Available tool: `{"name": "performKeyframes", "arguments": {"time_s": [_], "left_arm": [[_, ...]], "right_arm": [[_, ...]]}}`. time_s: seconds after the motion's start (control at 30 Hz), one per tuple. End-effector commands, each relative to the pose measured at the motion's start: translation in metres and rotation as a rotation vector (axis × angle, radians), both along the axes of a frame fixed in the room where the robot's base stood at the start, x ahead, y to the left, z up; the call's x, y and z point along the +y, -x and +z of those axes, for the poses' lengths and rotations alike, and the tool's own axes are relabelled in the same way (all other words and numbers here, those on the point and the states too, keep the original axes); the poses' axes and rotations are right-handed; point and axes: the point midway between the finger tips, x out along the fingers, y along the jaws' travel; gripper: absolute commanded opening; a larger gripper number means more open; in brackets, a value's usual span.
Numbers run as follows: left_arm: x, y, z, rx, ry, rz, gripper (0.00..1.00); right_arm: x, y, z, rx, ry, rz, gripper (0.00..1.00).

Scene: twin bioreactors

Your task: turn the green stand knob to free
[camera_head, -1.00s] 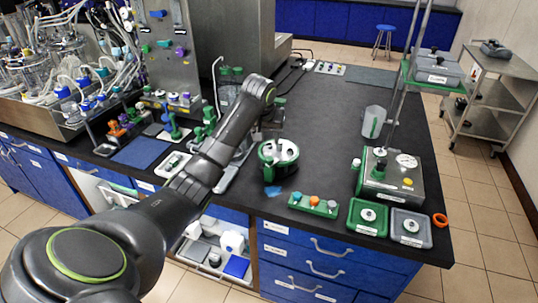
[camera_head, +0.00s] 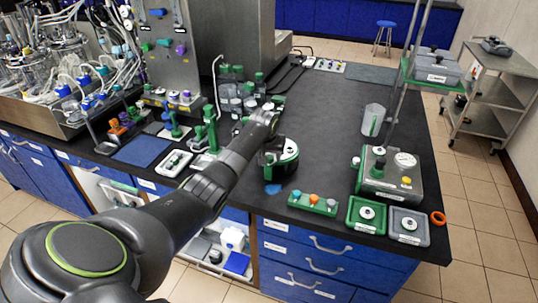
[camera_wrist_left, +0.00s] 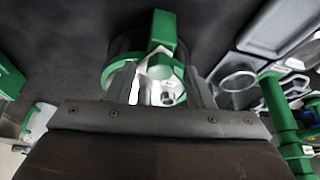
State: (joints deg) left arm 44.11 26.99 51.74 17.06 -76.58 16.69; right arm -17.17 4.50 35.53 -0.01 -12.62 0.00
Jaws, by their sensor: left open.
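My left arm reaches in from the left of the head view. Its gripper (camera_head: 272,128) is over or close behind the green-and-white round holder (camera_head: 280,152), partly hiding it. In the left wrist view the open fingers (camera_wrist_left: 160,88) stand either side of that holder's green top part (camera_wrist_left: 163,50); I cannot tell whether they touch it. A green upright stand (camera_head: 211,130) is left of the arm, and a green post with a clamp shows in the wrist view (camera_wrist_left: 282,115). I cannot tell which green part is the stand knob or how it is set. My right gripper is out of view.
A green box with a dial (camera_head: 390,175), a green tray (camera_head: 366,214), a grey tray (camera_head: 409,226) and a green strip of buttons (camera_head: 313,203) are on the right. A clear jug (camera_head: 373,120) stands behind them. The dark bench (camera_head: 325,115) between is mostly clear.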

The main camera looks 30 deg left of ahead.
Motion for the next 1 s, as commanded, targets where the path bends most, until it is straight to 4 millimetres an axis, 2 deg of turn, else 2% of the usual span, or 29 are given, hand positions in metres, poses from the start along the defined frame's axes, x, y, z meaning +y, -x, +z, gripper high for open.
{"name": "performKeyframes", "arguments": {"time_s": [0.27,0.6,1.0], "left_arm": [[-0.0001,-0.0003,-0.0005,0.0,0.0,0.0,0.47],[-0.0001,-0.0001,-0.0004,0.001,0.0,0.0,0.03],[0.0013,0.0003,0.0008,0.002,0.001,-0.082,0.03]], "right_arm": [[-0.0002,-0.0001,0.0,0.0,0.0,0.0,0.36],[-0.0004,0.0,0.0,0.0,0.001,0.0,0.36],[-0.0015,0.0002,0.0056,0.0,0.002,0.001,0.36]]}}
